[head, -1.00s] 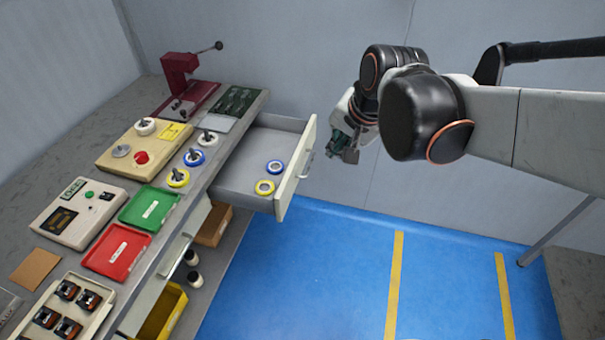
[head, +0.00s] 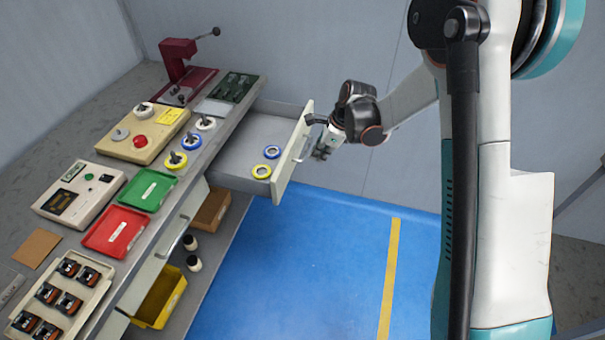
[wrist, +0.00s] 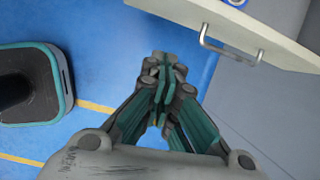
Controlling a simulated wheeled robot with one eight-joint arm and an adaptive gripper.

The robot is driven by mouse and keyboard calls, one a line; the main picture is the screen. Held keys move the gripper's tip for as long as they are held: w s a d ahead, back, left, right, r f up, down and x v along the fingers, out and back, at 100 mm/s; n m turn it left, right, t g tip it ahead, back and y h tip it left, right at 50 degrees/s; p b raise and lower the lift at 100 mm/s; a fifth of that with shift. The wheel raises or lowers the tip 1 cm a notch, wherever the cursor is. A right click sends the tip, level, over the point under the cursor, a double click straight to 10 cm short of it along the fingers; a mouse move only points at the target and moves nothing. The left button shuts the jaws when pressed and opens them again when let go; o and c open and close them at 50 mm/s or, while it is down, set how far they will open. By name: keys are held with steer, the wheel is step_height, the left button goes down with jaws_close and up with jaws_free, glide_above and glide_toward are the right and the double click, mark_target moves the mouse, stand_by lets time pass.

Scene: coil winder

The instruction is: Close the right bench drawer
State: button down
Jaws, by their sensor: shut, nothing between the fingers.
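The right bench drawer (head: 291,160) stands pulled out from the bench, with a cream front and a grey inside. A blue tape roll and a yellow tape roll lie in it. Its metal bar handle (wrist: 228,50) shows in the wrist view, to the upper right of my fingers. My gripper (head: 322,152) is just outside the drawer front, beside the handle in the head view. In the wrist view my gripper (wrist: 164,65) has its fingers together and empty, apart from the handle. Whether any part of my gripper touches the front is unclear.
The bench top (head: 196,172) carries a red press (head: 182,62), a green tray (head: 147,190), a red tray (head: 115,231) and a control box. A yellow bin (head: 160,298) sits below. The blue floor (head: 300,270) before the drawer is clear.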

steer(key=w+a+f+b, duration=0.1)
steer(key=a+f+b, duration=0.1)
steer(key=f, duration=0.4)
steer(key=w+a+f+m+b, duration=0.1)
steer(key=w+a+f+b, duration=0.1)
steer(key=a+f, duration=0.3)
steer(key=shift+f+b, duration=0.7)
steer(key=shift+b, duration=0.05)
steer(key=shift+a, duration=0.1)
glide_above(239, 172)
steer(key=shift+s, duration=0.1)
stand_by(0.5)
